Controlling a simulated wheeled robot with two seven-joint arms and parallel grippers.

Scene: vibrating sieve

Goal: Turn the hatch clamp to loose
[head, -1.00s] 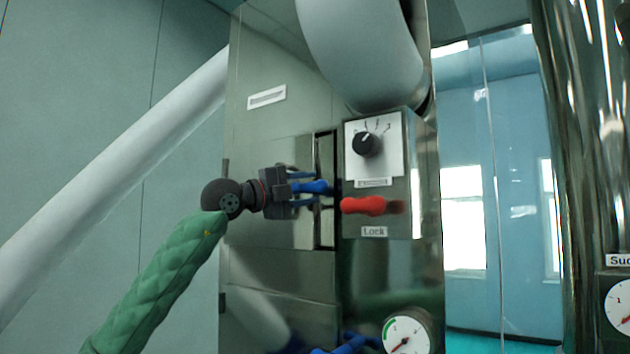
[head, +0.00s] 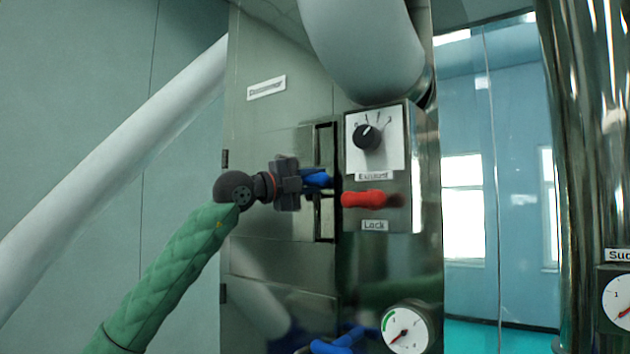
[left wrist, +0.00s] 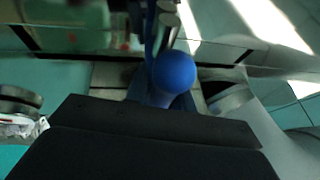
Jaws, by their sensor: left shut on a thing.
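The blue hatch clamp handle (head: 319,180) is at the right edge of the steel cabinet's hatch, beside a dark upright slot. My left gripper (head: 303,182) reaches it from the left and is shut on it. The gripper covers part of the handle. In the left wrist view, the handle's round blue end (left wrist: 174,73) stands just beyond the black gripper body, and the fingertips are hard to make out. My right gripper does not show.
Right of the clamp is a control box with a black knob (head: 367,137) and a red handle (head: 368,199) above a "Lock" label. Another blue handle (head: 345,342) and a gauge (head: 408,328) are below. A thick white pipe (head: 365,45) hangs above.

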